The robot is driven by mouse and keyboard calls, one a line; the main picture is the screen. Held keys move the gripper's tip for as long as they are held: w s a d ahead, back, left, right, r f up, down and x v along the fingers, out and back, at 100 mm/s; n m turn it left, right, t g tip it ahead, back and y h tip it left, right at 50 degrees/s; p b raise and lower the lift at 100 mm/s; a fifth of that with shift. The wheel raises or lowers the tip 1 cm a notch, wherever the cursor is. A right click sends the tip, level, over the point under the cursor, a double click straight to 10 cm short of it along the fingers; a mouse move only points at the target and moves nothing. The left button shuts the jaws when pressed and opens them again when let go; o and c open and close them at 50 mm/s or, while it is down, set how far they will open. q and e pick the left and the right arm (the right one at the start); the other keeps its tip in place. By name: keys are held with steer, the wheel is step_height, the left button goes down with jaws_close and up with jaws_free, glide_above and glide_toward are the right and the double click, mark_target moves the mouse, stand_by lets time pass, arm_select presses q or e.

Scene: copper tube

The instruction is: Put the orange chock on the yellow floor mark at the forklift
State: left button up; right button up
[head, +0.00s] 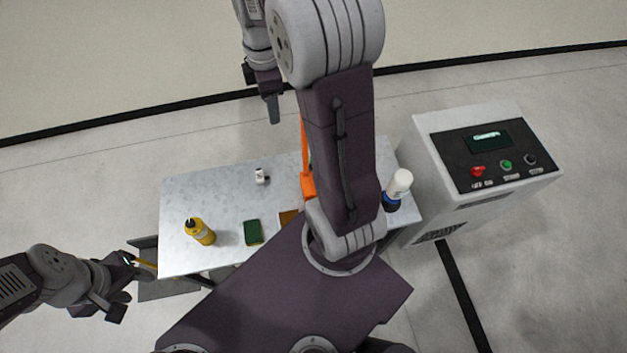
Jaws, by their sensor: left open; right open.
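An orange piece (308,186) with a long thin orange bar stands on the metal table, partly hidden behind my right arm. I cannot tell whether it is the chock. No forklift or yellow floor mark can be made out. My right gripper (264,95) is open over the floor beyond the table's far edge, with nothing seen in it. My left gripper (123,287) is open at the lower left, just outside the table's left end. A small yellow strip (145,264) shows beside it; I cannot tell what it belongs to.
The metal table (225,185) holds a yellow bottle (201,232), a green sponge (253,232), a brown-orange block (289,217), a small white item (261,176) and a white-capped container (398,186). A control cabinet (484,155) stands right of it. Floor beyond is clear.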

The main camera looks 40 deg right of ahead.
steer(key=d+r+n, duration=0.2)
steer(key=d, duration=0.1)
steer(key=d+r+n, duration=0.5)
steer(key=d+n, duration=0.1)
steer(key=shift+r+p, duration=0.35)
steer(key=shift+p, duration=0.05)
step_height(320, 180, down, 4)
steer(key=shift+r+p, duration=0.15)
steer(key=shift+p, duration=0.4)
steer(key=shift+d+f+p, duration=0.1)
steer(key=shift+f+p, duration=0.3)
step_height(320, 180, down, 4)
steer(key=shift+s+d+f+p, duration=0.1)
steer(key=shift+s+d+p, duration=0.05)
steer(key=shift+p, duration=0.7)
steer(key=shift+f, duration=0.25)
jaws_close()
